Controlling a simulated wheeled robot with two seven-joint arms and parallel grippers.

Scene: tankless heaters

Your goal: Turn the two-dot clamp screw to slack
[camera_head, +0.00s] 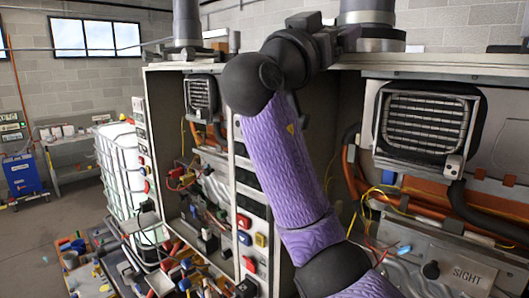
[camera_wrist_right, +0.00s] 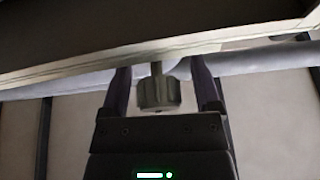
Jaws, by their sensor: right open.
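In the right wrist view a grey ribbed knob on a short stem, likely a clamp screw (camera_wrist_right: 158,93), hangs below a pale horizontal band or pipe. No dots can be made out on it. My right gripper (camera_wrist_right: 162,82) is open, with one finger on each side of the knob and visible gaps between. In the head view my purple right arm rises across the middle, and its gripper (camera_head: 346,38) is small beside the flue collar (camera_head: 368,35) on top of the right heater. The screw itself cannot be made out there. My left gripper is not in view.
A pale beam (camera_wrist_right: 130,50) crosses the wrist view just above the gripper. Open heater cabinets with coil units (camera_head: 425,122) and hoses stand below the flues. Another flue (camera_head: 187,25) rises at the left. A cluttered bench (camera_head: 165,285) lies at lower left.

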